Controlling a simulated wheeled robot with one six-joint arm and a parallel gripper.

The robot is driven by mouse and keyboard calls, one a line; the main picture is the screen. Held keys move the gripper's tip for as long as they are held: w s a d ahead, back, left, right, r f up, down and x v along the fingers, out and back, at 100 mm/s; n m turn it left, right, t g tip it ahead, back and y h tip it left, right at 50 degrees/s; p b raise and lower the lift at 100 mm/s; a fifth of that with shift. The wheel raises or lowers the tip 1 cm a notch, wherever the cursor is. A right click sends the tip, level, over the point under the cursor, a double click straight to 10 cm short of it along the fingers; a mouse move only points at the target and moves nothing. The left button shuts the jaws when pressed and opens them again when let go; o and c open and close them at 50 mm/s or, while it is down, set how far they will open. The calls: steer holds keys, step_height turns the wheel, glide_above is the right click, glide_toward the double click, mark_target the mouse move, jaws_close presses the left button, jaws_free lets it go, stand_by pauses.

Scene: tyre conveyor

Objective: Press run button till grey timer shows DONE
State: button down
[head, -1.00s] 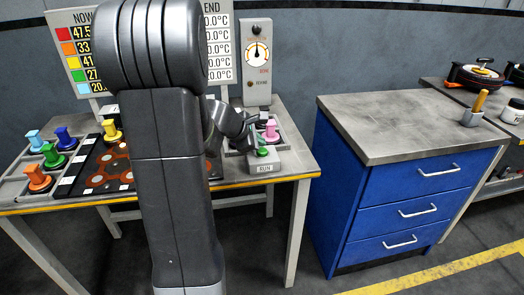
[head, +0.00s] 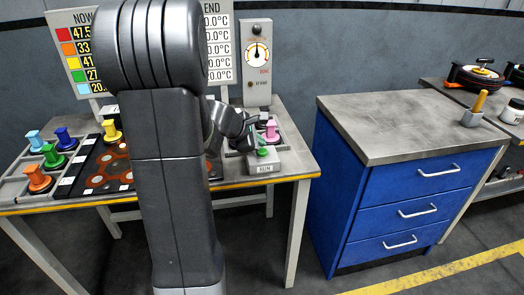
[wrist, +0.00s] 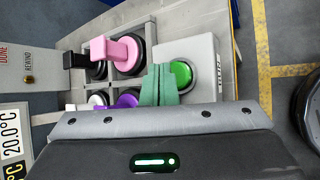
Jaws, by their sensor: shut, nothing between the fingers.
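The green run button (head: 263,152) sits on a grey box marked RUN (head: 265,168) at the table's front right corner. In the wrist view the round green button (wrist: 181,73) shows on its grey box. My gripper (wrist: 162,70) is shut and empty, its green fingers just beside the button in that view; I cannot tell whether they touch it. In the head view my gripper (head: 257,132) is over the button area, partly hidden by my arm. The grey timer (head: 257,85) stands behind, with a round dial and a red DONE label; its lamp state is too small to read.
A pink knobbed piece (wrist: 122,48) stands in the rack close to the button box. More coloured pieces and a dark board (head: 108,165) lie to the left. A temperature board (head: 222,55) stands behind. A blue drawer cabinet (head: 400,205) is to the right.

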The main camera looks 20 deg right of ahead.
mark_target(259, 152)
steer(key=shift+f, duration=0.2)
stand_by(0.4)
steer(key=shift+f+b, duration=0.25)
steer(key=shift+b, duration=0.3)
steer(key=shift+f+b, duration=0.6)
stand_by(0.5)
steer(key=shift+r, duration=0.1)
steer(key=shift+r+p, duration=0.8)
steer(key=shift+r, duration=0.1)
steer(key=shift+r, duration=0.15)
step_height(259, 152, up, 5)
steer(key=p, duration=0.4)
steer(key=shift+f, duration=0.2)
stand_by(0.5)
